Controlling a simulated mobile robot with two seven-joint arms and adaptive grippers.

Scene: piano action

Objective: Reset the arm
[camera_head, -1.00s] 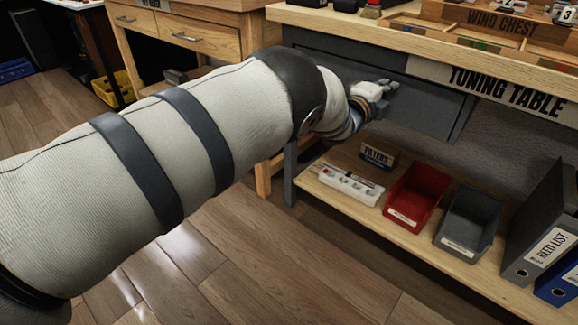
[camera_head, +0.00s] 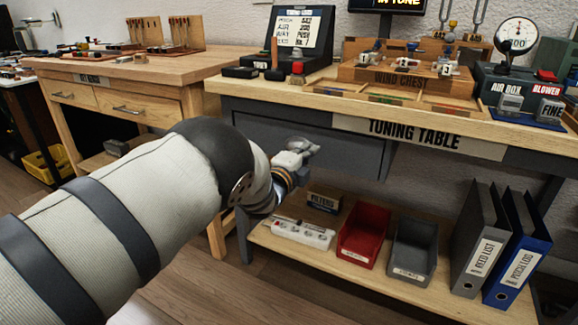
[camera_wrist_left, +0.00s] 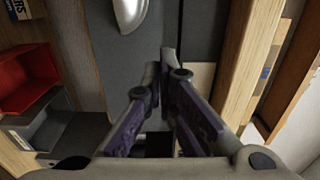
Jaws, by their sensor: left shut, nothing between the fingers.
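My left arm comes in from the left in the head view, and its gripper (camera_head: 308,150) is in front of the grey drawer (camera_head: 345,155) under the tuning table (camera_head: 480,145). The drawer looks closed. In the left wrist view, the two dark fingers of the left gripper (camera_wrist_left: 162,62) meet at their tips with nothing between them. A rounded silver drawer handle (camera_wrist_left: 130,12) shows just beyond the fingertips, apart from them. My right gripper is in neither view.
The lower shelf (camera_head: 385,275) holds a power strip (camera_head: 302,232), a red bin (camera_head: 363,238), a grey bin (camera_head: 411,248) and two binders (camera_head: 478,240). A wooden workbench (camera_head: 150,68) stands at the left. Above the drawer, the tabletop carries the wind chest (camera_head: 400,80) and gauge (camera_head: 517,40).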

